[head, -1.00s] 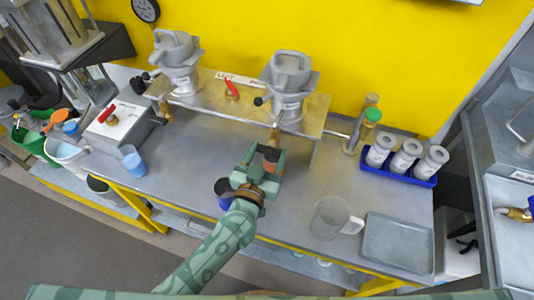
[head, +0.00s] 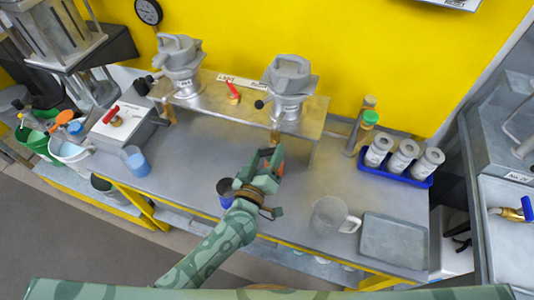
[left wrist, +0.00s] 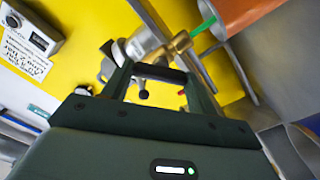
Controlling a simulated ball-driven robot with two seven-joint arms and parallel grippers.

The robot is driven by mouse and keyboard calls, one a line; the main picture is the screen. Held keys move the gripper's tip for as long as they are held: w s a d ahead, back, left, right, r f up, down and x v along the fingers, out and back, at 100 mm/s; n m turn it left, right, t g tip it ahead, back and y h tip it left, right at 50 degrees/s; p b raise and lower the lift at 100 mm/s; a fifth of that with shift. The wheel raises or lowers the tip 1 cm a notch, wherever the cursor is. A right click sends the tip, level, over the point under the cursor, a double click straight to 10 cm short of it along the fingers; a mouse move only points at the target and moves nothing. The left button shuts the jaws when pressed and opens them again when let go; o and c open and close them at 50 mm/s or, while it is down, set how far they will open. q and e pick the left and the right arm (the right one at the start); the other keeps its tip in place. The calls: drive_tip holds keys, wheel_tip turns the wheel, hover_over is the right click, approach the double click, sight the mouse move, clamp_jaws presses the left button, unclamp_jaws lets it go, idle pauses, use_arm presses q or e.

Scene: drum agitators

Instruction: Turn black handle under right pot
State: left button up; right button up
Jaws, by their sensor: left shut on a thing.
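The right pot (head: 289,82) stands on the metal shelf, with a brass outlet (head: 275,137) below it. My left gripper (head: 270,157) is in front of and below this outlet. It is shut on a dark bar, which looks like the black handle (left wrist: 160,72), between its fingers in the left wrist view. The brass valve body (left wrist: 175,46) shows just beyond the fingers there. In the head view the fingers hide most of the handle, so its angle cannot be told. My right gripper is not in view.
An orange object (head: 281,168), partly hidden, is close behind the gripper. A blue cup (head: 225,190) stands left of my wrist. A clear mug (head: 331,216) and a grey tray (head: 394,242) are at the right. The left pot (head: 180,62) shares the shelf (head: 220,97).

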use_arm(q)
drive_tip(key=n, duration=0.5)
drive_tip(key=shift+f, duration=0.1)
drive_tip(key=shift+f+n, duration=0.1)
drive_tip(key=shift+n, duration=2.4)
drive_tip(key=o, duration=1)
drive_tip(key=v, duration=1.6)
drive_tip(key=shift+s, duration=0.2)
